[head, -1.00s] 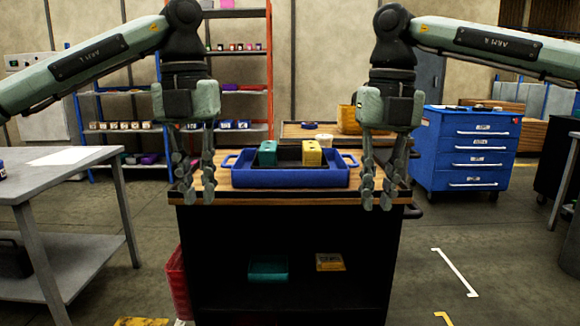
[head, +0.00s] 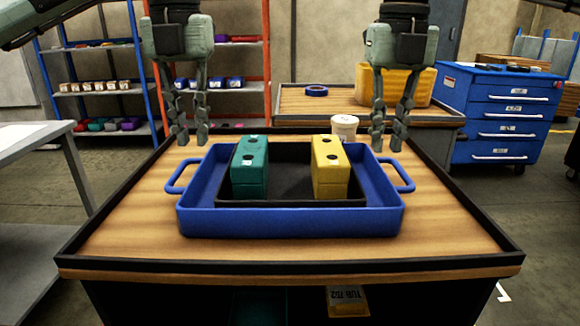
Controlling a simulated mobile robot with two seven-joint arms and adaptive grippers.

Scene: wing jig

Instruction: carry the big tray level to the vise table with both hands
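The big blue tray (head: 290,222) rests level on the wooden top of a black-edged cart. It has a loop handle at each end, the left handle (head: 180,178) and the right handle (head: 400,177). A teal block (head: 250,168) and a yellow block (head: 329,168) stand upright in its dark inner tray. My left gripper (head: 190,138) hangs fingers down above the left handle, apart from it, open and empty. My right gripper (head: 389,142) hangs the same way above the right handle, open and empty. I cannot make out a vise.
A blue drawer cabinet (head: 497,115) stands right; a grey table (head: 30,150) is left.

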